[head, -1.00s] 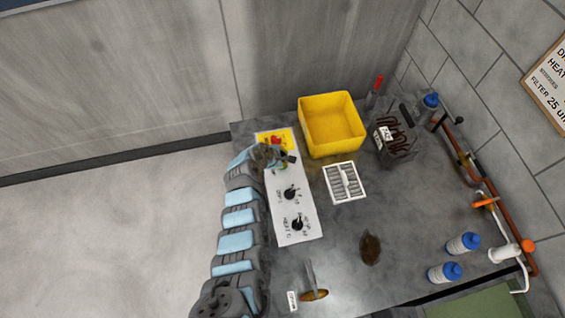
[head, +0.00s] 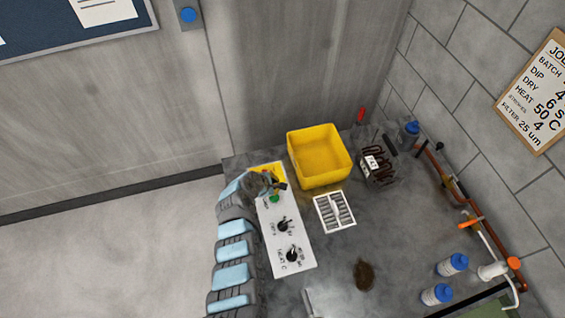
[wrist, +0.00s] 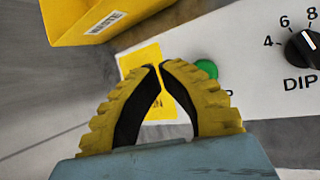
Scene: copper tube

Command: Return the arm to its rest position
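My arm (head: 232,250) runs up along the left edge of the white control panel (head: 293,262). My gripper (head: 281,187) is over the panel's far end, beside the green button (head: 275,198). In the wrist view my gripper (wrist: 159,65) has its two yellow fingers curved together, tips almost meeting, with nothing seen between them. The green button (wrist: 207,68) shows just right of the fingertips, and a yellow patch (wrist: 143,58) lies behind them. The fingertips' height above the panel cannot be told.
A yellow waste bin (head: 320,157) stands close by at the right. Beyond are a white slotted tray (head: 334,211), a rack with dark coils (head: 378,163), blue-capped bottles (head: 452,264) and wall pipes (head: 445,181). Floor left of the bench is clear.

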